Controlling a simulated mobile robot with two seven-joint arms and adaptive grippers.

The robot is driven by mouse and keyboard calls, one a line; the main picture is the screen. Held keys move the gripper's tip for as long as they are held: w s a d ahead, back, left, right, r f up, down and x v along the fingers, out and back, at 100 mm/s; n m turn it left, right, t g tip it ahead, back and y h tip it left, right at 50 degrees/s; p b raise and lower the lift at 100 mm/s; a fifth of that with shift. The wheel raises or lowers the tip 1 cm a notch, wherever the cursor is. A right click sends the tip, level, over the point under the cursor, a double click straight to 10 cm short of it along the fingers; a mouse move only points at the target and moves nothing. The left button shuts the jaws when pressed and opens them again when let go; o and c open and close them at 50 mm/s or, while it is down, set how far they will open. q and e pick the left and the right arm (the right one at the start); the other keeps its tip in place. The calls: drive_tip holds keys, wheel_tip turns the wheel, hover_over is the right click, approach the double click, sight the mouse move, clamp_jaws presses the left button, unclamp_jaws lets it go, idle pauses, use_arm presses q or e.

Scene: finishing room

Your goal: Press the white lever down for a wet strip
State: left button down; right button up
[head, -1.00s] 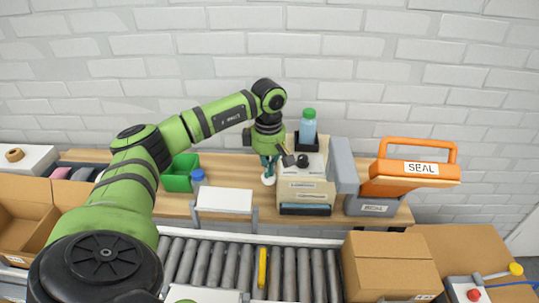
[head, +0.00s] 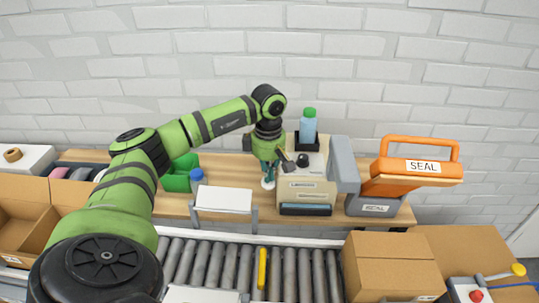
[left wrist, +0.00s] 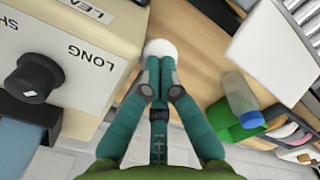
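The beige dispenser (head: 309,190) stands on the wooden bench, with a black dial (left wrist: 34,80) and the lettering LONG beside it in the left wrist view. The white lever's round end (head: 266,184) is at the dispenser's left side, and shows in the left wrist view (left wrist: 160,46). My left gripper (head: 268,172) is beside the dispenser. Its teal fingers (left wrist: 160,60) are together with nothing between them, tips at the white end and partly covering it. I cannot tell whether they touch. The lever's arm is hidden. My right gripper is out of view.
A blue-capped bottle (head: 197,178) and green bin (head: 178,176) stand left of the dispenser. A white-topped stand (head: 224,199) is in front of them. An orange-handled sealer (head: 415,178) is to the right. The roller conveyor (head: 212,262) and a closed carton (head: 392,264) lie in front.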

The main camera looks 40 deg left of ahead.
use_arm(q)
drive_tip(key=shift+f, duration=0.25)
drive_tip(key=shift+s+f+b, duration=0.1)
drive_tip(key=shift+f+b, duration=0.2)
drive_tip(key=shift+b, duration=0.05)
drive_tip(key=shift+f, duration=0.1)
idle(0.4)
drive_tip(key=shift+f+b, duration=0.3)
drive_tip(key=shift+r, duration=0.1)
wheel_tip(320, 180, up, 10)
drive_tip(key=w+a+p, duration=0.1)
drive_tip(key=p, duration=0.6)
drive_tip(key=shift+w+a+r, duration=0.15)
drive_tip(key=shift+w+a, duration=0.05)
drive_tip(key=shift+w, duration=0.2)
idle(0.7)
